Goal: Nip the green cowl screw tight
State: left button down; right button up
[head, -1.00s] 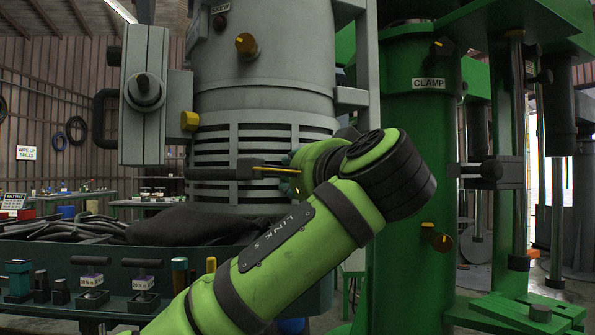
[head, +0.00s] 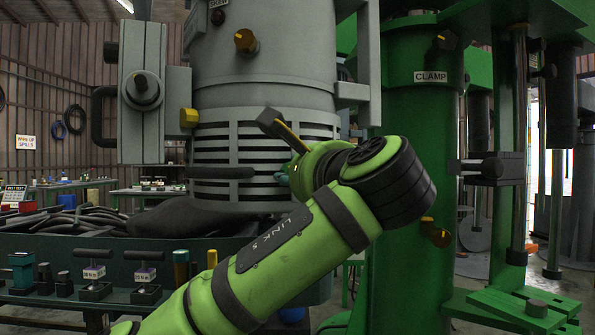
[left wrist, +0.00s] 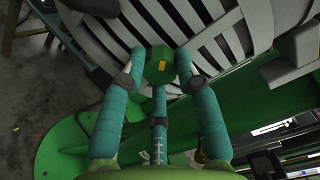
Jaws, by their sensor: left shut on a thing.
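The green cowl screw (left wrist: 158,65) has a faceted head with a yellow mark and shows in the left wrist view, in front of the slotted grey cowl (left wrist: 225,40). My left gripper (left wrist: 158,82) is shut on the screw, its teal fingers around the head. In the head view the slotted cowl (head: 235,150) rings the lower part of the grey machine. My left gripper (head: 283,178) shows there only as a bit of teal at the cowl; my green arm hides the screw. My right gripper is not in view.
A grey box (head: 143,90) juts out at the machine's left. A dark green tray (head: 95,255) with cables and tools lies below. A green press column (head: 415,180) marked CLAMP stands close at the right, beside my arm.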

pick_arm(q)
jog(key=shift+a+r, duration=0.1)
jog(key=shift+r, duration=0.25)
jog(key=c, duration=0.9)
grip_release()
jog(key=shift+f, duration=0.1)
jog(key=v, duration=0.7)
jog(key=shift+s, duration=0.3)
